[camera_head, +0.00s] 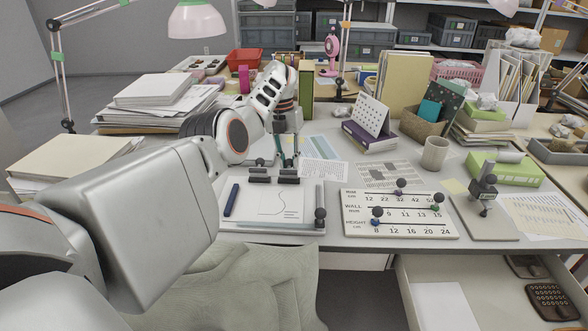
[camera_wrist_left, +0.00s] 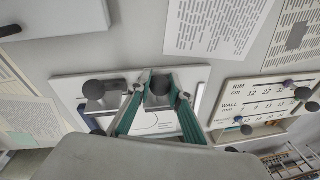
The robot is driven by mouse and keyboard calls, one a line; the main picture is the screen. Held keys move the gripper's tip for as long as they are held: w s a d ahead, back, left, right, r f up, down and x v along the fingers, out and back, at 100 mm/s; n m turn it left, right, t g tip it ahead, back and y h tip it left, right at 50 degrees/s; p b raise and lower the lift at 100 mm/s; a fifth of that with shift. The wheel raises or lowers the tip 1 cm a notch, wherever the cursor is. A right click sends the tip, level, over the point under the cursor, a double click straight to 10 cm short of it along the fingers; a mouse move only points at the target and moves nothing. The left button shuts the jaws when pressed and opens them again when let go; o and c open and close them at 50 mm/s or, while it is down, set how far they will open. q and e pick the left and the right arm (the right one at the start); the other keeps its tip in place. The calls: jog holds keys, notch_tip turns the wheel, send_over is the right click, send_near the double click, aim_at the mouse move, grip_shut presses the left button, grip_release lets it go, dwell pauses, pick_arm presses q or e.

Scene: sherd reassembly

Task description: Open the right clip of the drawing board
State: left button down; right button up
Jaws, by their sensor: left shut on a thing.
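The drawing board (camera_head: 236,218) lies flat on the desk with a white sheet (camera_head: 275,203) on it. Its left clip (camera_head: 259,178) and right clip (camera_head: 289,178) sit side by side along the far edge, both dark bars across the sheet's top. My left gripper (camera_head: 287,157) is over the right clip, fingers pointing down. In the left wrist view the green-backed fingers (camera_wrist_left: 160,85) close around the right clip's dark round knob (camera_wrist_left: 160,84). The left clip's knob (camera_wrist_left: 94,89) stands free beside them. Whether the right clip is raised is hard to tell. My right gripper is out of view.
A blue pen (camera_head: 231,200) lies on the board's left and a knobbed ruler (camera_head: 320,213) at its right edge. The scale board (camera_head: 400,228) stands to the right. Paper stacks (camera_head: 165,100) and a calendar (camera_head: 369,117) are behind. An open drawer (camera_head: 440,300) is below.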

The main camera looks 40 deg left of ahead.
pick_arm(q)
jog(key=shift+f+g+b, duration=0.3)
jog(key=shift+f+b, duration=0.25)
jog(key=shift+b, duration=0.3)
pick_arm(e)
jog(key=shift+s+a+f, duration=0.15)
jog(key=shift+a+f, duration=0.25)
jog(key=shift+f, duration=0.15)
pick_arm(q)
jog(key=shift+w+r+b, duration=0.1)
jog(key=shift+r+b, duration=0.25)
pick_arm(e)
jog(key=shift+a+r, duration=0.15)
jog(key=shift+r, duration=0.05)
pick_arm(q)
jog(key=c, duration=1.8)
grip_release()
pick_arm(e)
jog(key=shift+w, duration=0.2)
pick_arm(q)
jog(key=shift+r, duration=0.1)
